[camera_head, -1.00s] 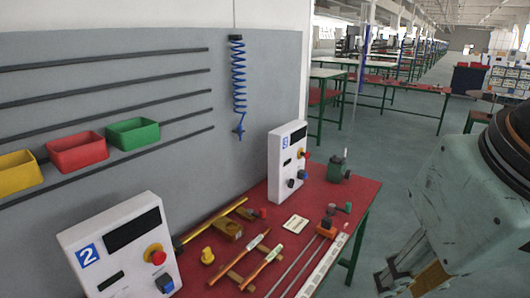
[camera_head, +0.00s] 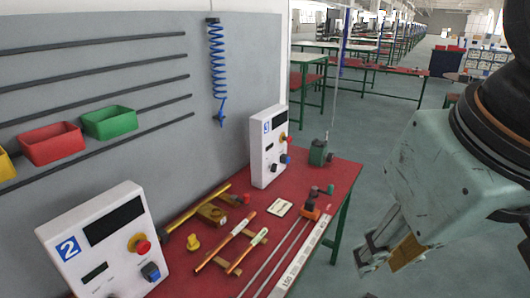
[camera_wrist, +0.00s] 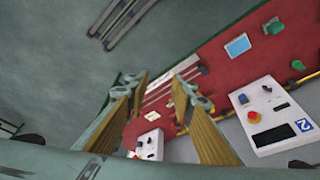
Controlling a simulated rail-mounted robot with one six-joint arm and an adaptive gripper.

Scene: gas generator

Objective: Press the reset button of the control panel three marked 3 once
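Control panel three (camera_head: 256,150) is a white upright box with a blue 3 label, standing at the far left part of the red table (camera_head: 338,180). Panel two (camera_head: 82,270), marked 2, stands nearer. My gripper (camera_head: 372,255) is to the right of the table, apart from both panels. In the wrist view my gripper (camera_wrist: 160,90) has its fingers apart with nothing between them. Panel three (camera_wrist: 150,145) shows small between the fingers there.
Rods and tools (camera_head: 225,240) lie on the table between the panels. A blue coiled hose (camera_head: 216,60) hangs by the grey wall board. The floor right of the table is clear.

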